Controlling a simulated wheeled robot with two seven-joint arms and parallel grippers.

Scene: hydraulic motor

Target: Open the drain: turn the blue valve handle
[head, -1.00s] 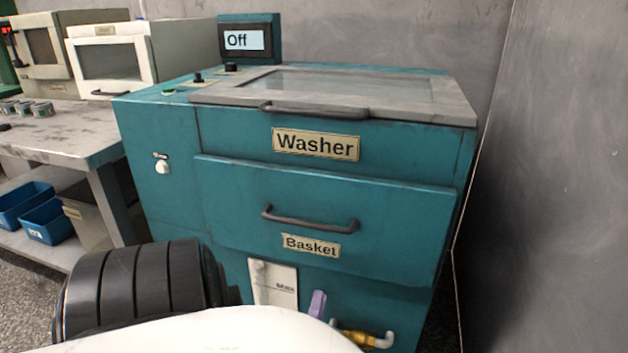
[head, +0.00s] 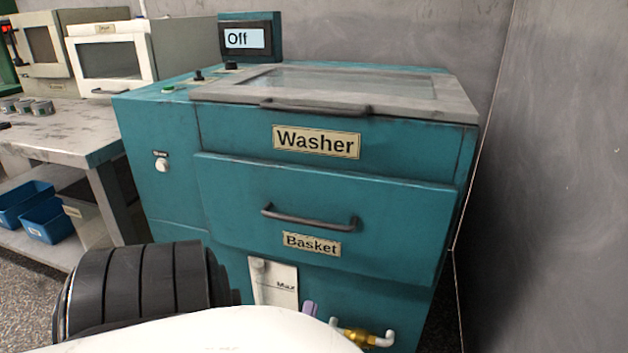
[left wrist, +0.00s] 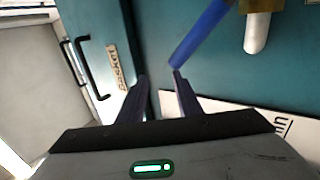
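The blue valve handle (left wrist: 200,35) shows in the left wrist view as a long bar slanting from the brass valve (left wrist: 258,5) to near my fingertips. My left gripper (left wrist: 160,76) is open, with a clear gap between its two dark fingers. The handle's free end is close to the right-hand fingertip; I cannot tell whether they touch. In the head view, the brass valve (head: 357,337) and its pale spout sit low on the washer (head: 320,215). A lilac finger of my left gripper shows beside my white arm, which hides most of the handle. My right gripper is not in view.
The basket drawer handle (head: 308,217) juts out above the valve. A white level panel marked Max (head: 275,283) is left of it. A grey wall (head: 560,180) stands close on the right. A table (head: 75,140) with blue bins (head: 45,222) below is at left.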

